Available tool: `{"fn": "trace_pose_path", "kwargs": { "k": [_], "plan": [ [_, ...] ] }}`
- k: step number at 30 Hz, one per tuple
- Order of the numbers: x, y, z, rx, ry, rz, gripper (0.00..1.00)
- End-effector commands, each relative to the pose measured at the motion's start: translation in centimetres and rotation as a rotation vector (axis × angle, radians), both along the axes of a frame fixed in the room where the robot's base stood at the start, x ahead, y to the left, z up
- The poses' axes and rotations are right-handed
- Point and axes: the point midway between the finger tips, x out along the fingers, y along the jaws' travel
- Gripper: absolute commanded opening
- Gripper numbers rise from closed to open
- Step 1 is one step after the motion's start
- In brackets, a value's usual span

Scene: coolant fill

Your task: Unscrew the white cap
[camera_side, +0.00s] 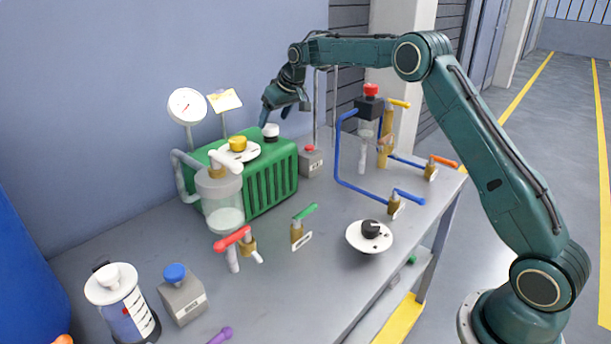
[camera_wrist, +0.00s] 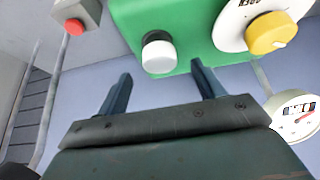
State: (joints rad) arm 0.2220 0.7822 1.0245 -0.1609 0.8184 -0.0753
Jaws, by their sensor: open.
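The white cap (camera_side: 270,130) sits at the back right of the green box's top, with a dark ring below it. In the wrist view the white cap (camera_wrist: 159,57) shows just beyond the fingertips, near the middle of the gap between them. My gripper (camera_side: 276,112) is above the cap with its fingers pointing down. In the wrist view my gripper (camera_wrist: 163,70) has its fingers spread and nothing between them. The cap appears apart from both fingers. The green box (camera_side: 270,183) stands on the grey bench.
A yellow knob (camera_side: 238,144) on a white dial is left of the cap. A round gauge (camera_side: 187,106) stands behind the box. A grey box with a red button (camera_side: 310,160) stands to the right. The blue pipe (camera_side: 341,160) rises farther right. A white-topped bottle (camera_side: 122,300) stands front left.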

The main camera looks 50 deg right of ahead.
Motion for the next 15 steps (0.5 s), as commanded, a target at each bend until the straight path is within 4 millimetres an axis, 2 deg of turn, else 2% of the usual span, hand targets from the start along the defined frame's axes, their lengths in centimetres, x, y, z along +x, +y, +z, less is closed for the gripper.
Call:
{"fn": "trace_pose_path", "kwargs": {
  "k": [6, 15],
  "plan": [
    [1.4, 0.0, -2.5, 0.0, 0.001, 0.0, 0.68],
    [2.2, 0.0, -3.9, 0.0, 0.0, 0.0, 0.68]
  ]
}}
